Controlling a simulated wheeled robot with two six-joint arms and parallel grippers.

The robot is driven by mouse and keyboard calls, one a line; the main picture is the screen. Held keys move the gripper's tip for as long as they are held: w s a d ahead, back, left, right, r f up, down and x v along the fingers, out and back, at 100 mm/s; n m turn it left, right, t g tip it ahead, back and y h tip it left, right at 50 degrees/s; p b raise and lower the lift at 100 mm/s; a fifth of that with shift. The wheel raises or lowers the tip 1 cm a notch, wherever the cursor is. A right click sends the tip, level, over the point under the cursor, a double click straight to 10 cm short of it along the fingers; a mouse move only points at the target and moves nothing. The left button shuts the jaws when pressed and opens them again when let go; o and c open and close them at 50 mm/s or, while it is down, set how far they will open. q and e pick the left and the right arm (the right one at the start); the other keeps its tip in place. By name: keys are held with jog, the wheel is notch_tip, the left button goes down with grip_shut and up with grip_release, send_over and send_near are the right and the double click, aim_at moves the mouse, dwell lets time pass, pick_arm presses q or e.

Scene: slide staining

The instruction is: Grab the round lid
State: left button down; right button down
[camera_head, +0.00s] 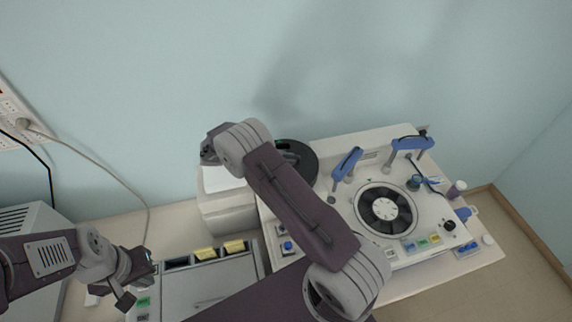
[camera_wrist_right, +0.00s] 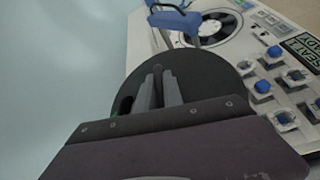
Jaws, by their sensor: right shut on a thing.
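The round lid is a dark, flat disc. In the head view it (camera_head: 304,172) shows beside my right forearm, at the left rear of the white staining machine, partly hidden by that arm. In the right wrist view the lid (camera_wrist_right: 215,78) spreads out behind the fingers. In the head view my right fingertips are hidden by the arm. My left gripper (camera_head: 138,282) is open and empty at lower left, far from the lid.
The white machine (camera_head: 345,207) has a round dark rotor (camera_head: 385,208) and blue clamps (camera_head: 346,163). A white box (camera_head: 225,208) stands left of it. A grey tray unit (camera_head: 215,280) with yellow and green labels lies in front. The wall is close behind.

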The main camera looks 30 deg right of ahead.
jog(key=shift+r+b, duration=0.15)
jog(key=shift+b, duration=0.15)
notch_tip(320, 180, up, 9)
jog(key=b, duration=0.4)
jog(key=shift+r, duration=0.35)
